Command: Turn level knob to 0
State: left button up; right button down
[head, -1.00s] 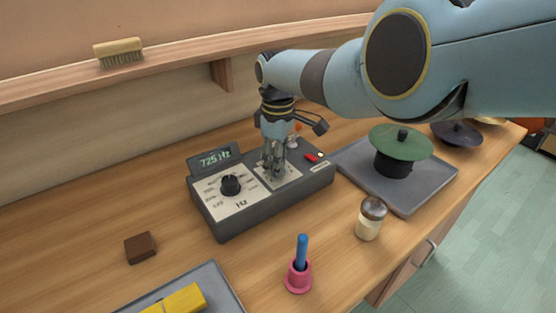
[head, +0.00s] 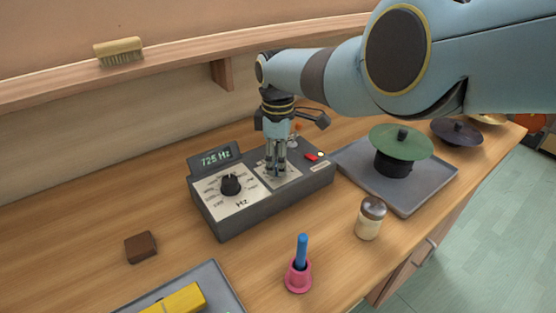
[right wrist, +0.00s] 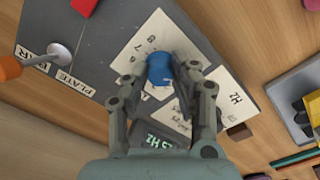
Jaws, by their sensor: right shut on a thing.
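The tone box (head: 215,217) is a dark grey unit on the bench, with a display (head: 215,158) reading 725 Hz. A black Hz knob (head: 231,185) sits on its left white dial plate. The level knob shows as a blue round cap in the right wrist view (right wrist: 160,68), on a white plate marked with numbers such as 7 and 8. My right gripper (head: 275,172) points down over that plate, and its fingers (right wrist: 166,75) are shut on the blue knob. The fingers hide the knob in the head view. My left gripper is out of view.
A red switch (head: 311,156) is on the box's right end. A grey tray (head: 420,200) with a green disc (head: 402,142) stands to the right. A jar (head: 371,217), a pink-and-blue bell (head: 299,272) and a brown block (head: 141,247) stand in front. A shelf (head: 180,67) runs behind.

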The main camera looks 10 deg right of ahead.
jog(key=c, duration=1.1)
grip_release()
jog(key=shift+o, duration=0.2)
jog(key=shift+w+r, duration=0.1)
jog(key=shift+r, duration=0.4)
notch_tip(320, 180, up, 11)
jog(key=shift+f, duration=0.1)
